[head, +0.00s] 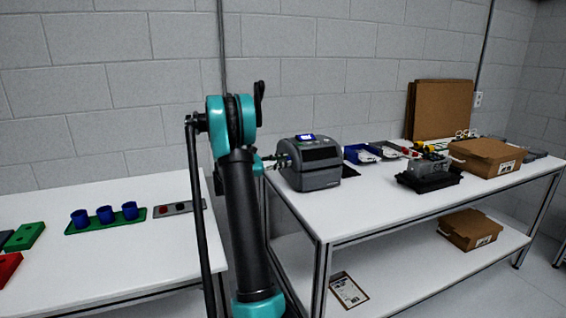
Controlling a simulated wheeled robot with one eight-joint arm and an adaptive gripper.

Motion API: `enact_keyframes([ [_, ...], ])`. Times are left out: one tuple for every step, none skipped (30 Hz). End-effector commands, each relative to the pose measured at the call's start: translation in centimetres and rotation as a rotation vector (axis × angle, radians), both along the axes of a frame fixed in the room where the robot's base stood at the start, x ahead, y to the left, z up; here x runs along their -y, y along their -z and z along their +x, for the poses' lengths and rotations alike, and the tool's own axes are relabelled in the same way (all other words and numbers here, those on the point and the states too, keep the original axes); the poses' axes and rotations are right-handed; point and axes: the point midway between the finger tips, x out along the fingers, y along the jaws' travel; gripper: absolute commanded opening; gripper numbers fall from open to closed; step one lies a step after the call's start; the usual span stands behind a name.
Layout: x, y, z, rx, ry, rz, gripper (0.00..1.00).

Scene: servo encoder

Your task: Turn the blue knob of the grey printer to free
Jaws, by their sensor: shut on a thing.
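The grey printer (313,167) stands at the left end of the right-hand table, with a small lit blue display (306,138) on its top. My gripper (284,161) reaches in from the left and is shut at the printer's left side. The blue knob itself is hidden at the fingertips, so its angle cannot be read. My arm stands upright in front of the gap between the two tables.
The right table (385,208) holds blue trays (361,155), a black-based device (429,178) and a cardboard box (486,156) to the right of the printer. The left table (120,250) holds blue cups (105,214) on a green strip. Bare tabletop lies in front of the printer.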

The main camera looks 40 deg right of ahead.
Motion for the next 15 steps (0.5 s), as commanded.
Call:
enact_keyframes([
  [-0.01,0.02,-0.01,0.002,0.000,0.000,0.00],
  [-0.01,0.02,-0.01,0.004,0.000,-0.001,0.00],
  [-0.01,0.02,-0.02,0.008,0.000,-0.001,0.00],
  [-0.01,0.02,-0.02,0.013,0.000,-0.002,0.00],
  [-0.02,0.02,-0.02,0.018,0.000,-0.004,0.00],
  [-0.02,0.02,-0.02,0.027,0.000,-0.006,0.00],
  [-0.02,0.03,-0.01,0.037,0.000,-0.008,0.00],
  [-0.02,0.03,-0.01,0.049,0.000,-0.012,0.00],
  [-0.02,0.03,-0.01,0.065,0.000,-0.016,0.00],
  [-0.02,0.04,-0.02,0.080,0.000,-0.018,0.00],
  [-0.02,0.04,-0.02,0.096,0.000,-0.023,0.00],
  [-0.02,0.05,-0.01,0.121,0.000,-0.028,0.00],
  [-0.03,0.05,-0.01,0.142,0.001,-0.033,0.00],
  [-0.03,0.07,-0.02,0.164,0.000,-0.039,0.00],
  [-0.03,0.08,-0.01,0.195,0.001,-0.046,0.00],
])
